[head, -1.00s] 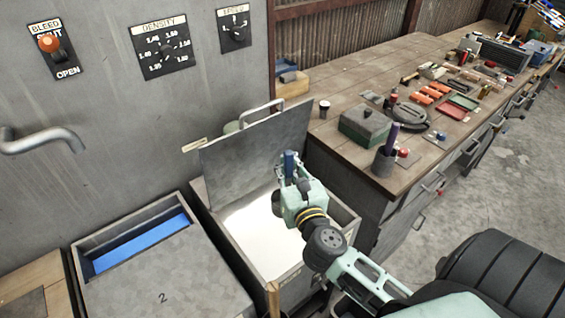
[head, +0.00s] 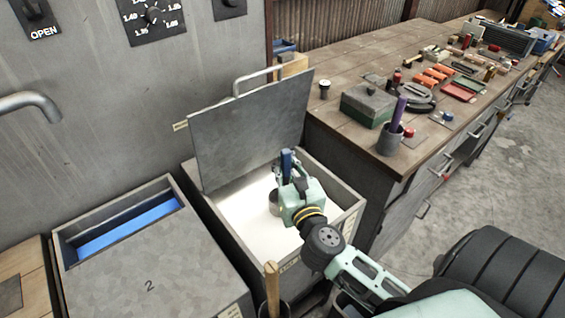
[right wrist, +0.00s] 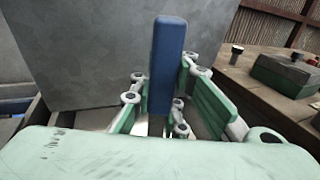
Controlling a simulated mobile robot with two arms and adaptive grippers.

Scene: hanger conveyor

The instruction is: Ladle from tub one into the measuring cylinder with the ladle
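Tub one (head: 218,212) stands open with its grey lid tilted up (head: 250,125). It holds a bright white liquid (head: 240,195). My right gripper (head: 287,168) is over the tub, shut around the blue handle (head: 287,160) of the ladle. The blue handle also stands upright between the fingers in the right wrist view (right wrist: 167,65). A small grey cup, seemingly the ladle's bowl (head: 274,203), shows at the gripper's left against the white liquid. I cannot tell if it touches the liquid. I cannot make out the measuring cylinder for sure. My left gripper is out of view.
Tub two (head: 150,270), with its lid partly open over blue, is to the left. A wooden stick (head: 272,285) stands at the tub's front. The bench at right holds a green box (head: 368,105), a grey cup (head: 390,139) with a purple rod, and several tools.

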